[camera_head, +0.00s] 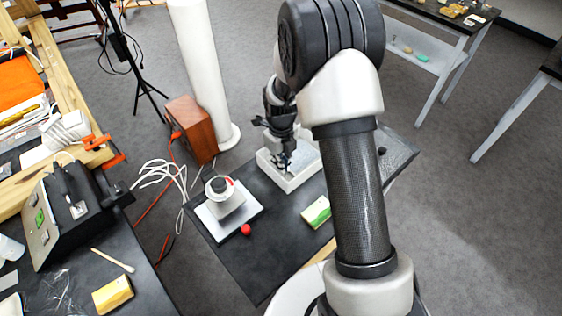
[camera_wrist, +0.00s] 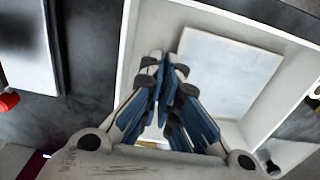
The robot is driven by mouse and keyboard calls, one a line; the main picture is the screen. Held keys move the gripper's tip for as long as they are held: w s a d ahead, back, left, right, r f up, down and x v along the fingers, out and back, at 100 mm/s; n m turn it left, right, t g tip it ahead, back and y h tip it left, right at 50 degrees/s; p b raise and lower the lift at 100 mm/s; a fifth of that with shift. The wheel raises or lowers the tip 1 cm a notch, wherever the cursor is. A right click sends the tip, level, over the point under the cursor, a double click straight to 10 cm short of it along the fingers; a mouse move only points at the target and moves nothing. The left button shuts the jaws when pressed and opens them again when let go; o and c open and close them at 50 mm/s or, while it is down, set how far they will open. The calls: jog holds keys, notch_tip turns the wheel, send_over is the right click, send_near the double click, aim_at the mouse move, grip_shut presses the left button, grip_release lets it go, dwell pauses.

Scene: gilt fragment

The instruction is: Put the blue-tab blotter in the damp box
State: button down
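The damp box appears to be the open white box (camera_head: 291,183), which also shows around my gripper in the wrist view (camera_wrist: 285,40). A pale square (camera_wrist: 225,72) lies inside it. I cannot tell whether this is a blotter or the box floor, and no separate blue tab is clear. My gripper (camera_head: 284,163) points down into the box. In the wrist view its blue-faced fingers (camera_wrist: 166,68) converge with their tips close together. I cannot tell whether anything thin is between them, and the fingers hide part of the box.
A green and yellow block (camera_head: 316,212) lies in front. The dark bench top (camera_head: 265,265) is clear nearby. A white column (camera_head: 203,75) stands behind.

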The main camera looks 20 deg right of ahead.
jog(key=shift+f+b, duration=0.35)
jog(key=shift+f, duration=0.2)
jog(key=c, duration=1.7)
grip_release()
